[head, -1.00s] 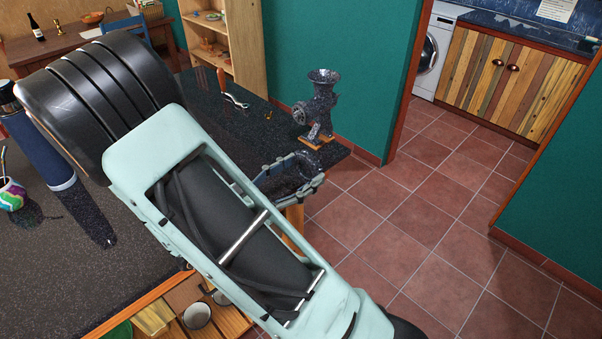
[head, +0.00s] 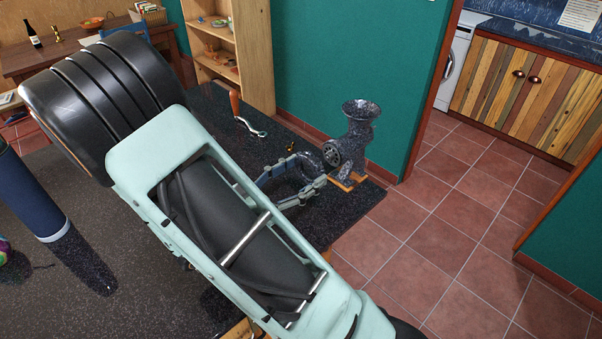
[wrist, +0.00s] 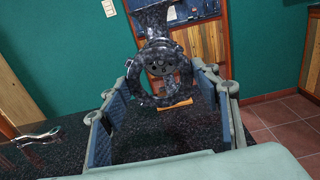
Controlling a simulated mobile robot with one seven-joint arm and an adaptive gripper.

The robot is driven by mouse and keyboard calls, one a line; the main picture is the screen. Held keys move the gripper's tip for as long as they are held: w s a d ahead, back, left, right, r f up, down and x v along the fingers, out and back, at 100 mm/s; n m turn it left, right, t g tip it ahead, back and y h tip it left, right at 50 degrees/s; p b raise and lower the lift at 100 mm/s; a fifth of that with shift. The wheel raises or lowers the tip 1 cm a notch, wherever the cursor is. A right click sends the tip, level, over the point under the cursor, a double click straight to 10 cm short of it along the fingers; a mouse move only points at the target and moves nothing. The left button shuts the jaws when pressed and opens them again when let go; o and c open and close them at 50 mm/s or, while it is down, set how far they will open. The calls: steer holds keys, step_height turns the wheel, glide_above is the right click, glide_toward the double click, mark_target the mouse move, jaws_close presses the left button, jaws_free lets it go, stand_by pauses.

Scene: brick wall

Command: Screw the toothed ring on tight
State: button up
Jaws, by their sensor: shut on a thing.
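The dark speckled meat grinder (head: 358,132) stands upright on a wooden foot at the counter's far corner, its round mouth with a perforated plate (wrist: 158,68) facing my gripper. My gripper (head: 300,172) is shut on the toothed ring (wrist: 166,102), a dark speckled ring, between its two pale fingers. The ring (head: 284,166) is in front of the grinder's mouth. In the wrist view the mouth and plate show through the ring's opening. A gap between ring and mouth shows in the head view. The ring's teeth are too small to make out.
A crank with a red-brown handle (head: 235,103) lies on the dark counter (head: 215,97) to the left of the grinder. A small brass piece (head: 291,147) lies near the grinder. A blue cylinder (head: 25,195) stands at the left. A green wall rises behind.

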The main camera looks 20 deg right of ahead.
mark_target(327, 158)
steer(key=shift+x, duration=0.85)
steer(key=shift+b+x, duration=0.35)
steer(key=shift+x, duration=0.9)
steer(key=shift+d, duration=0.2)
steer(key=shift+w+d, duration=0.1)
steer(key=shift+d, duration=0.2)
steer(key=shift+d, duration=0.1)
steer(key=shift+w+d+p, duration=0.15)
steer(key=shift+d+p, duration=0.15)
steer(key=shift+d, duration=0.1)
stand_by(0.8)
steer(key=shift+w+d, duration=0.15)
steer(key=shift+d, duration=0.1)
steer(key=shift+d+p, duration=0.15)
steer(key=shift+p, duration=0.25)
stand_by(0.6)
